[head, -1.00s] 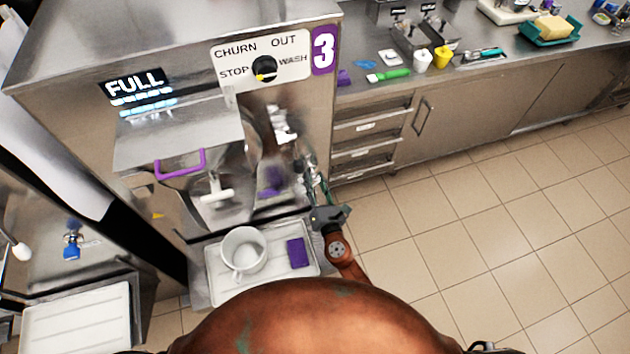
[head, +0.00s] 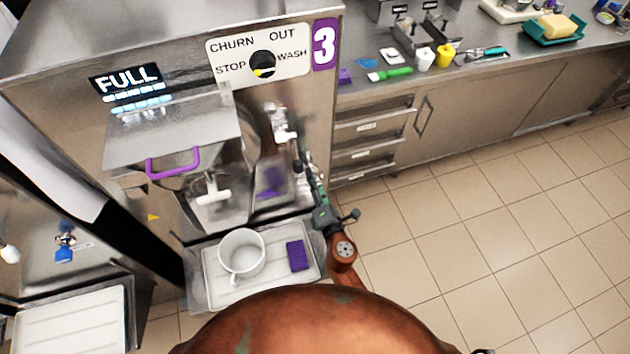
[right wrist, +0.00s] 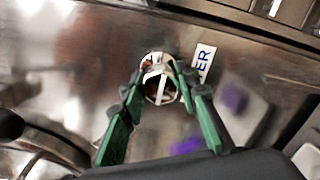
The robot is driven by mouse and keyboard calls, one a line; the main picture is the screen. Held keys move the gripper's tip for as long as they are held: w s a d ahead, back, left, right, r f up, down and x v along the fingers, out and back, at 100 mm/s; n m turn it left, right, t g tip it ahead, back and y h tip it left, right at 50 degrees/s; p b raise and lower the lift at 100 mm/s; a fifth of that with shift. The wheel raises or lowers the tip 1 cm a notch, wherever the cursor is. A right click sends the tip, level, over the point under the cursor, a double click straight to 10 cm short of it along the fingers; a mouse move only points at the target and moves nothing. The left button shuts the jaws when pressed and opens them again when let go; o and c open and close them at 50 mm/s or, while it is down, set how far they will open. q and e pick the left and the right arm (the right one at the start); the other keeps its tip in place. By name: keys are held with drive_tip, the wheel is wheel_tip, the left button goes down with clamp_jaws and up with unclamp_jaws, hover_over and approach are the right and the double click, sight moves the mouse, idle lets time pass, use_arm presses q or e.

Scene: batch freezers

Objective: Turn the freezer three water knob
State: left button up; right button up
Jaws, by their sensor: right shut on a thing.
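Freezer three (head: 225,110) stands on the left of the head view, with a white 3 on a purple plate. In the right wrist view, the round water knob (right wrist: 160,78), with a pale bar across it, sits on the steel panel beside a label of which "ER" can be read. My right gripper (right wrist: 158,86) is shut on the knob, one green finger on each side. In the head view, my right gripper (head: 299,168) reaches the freezer's right front, and the knob is too small and covered to make out. My left gripper is out of view.
A drip tray (head: 212,285) under the freezer spout holds a white pot (head: 242,254) and a purple block (head: 297,255). A purple-handled hopper lid (head: 172,162) is above. A counter with drawers (head: 370,140) stands to the right; the tiled floor before it is clear.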

idle(0.4)
drive_tip(key=o, duration=1.2)
drive_tip(key=shift+c, duration=0.2)
drive_tip(key=v, duration=1.2)
drive_tip(key=shift+f, duration=0.1)
